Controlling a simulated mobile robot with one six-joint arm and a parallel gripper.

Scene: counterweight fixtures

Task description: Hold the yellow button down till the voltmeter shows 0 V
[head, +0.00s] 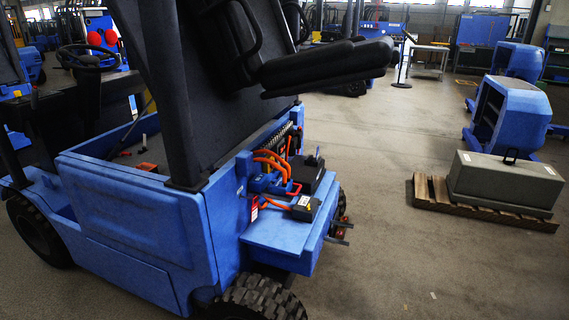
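A small dark grey box (304,208) with a pale patch on top sits on the blue rear ledge (275,238) of a forklift (140,225). It could be the voltmeter, but it is too small to tell, and no reading can be made out. Orange cables (270,160) run close to it from the open rear compartment. A larger black box (308,172) stands just behind it. My gripper is not in view.
The forklift's black seat (325,65) is tipped up over the compartment. A grey counterweight block (505,180) rests on a wooden pallet (485,207) at right. Blue body shells (508,112) stand behind it. The floor between forklift and pallet is clear.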

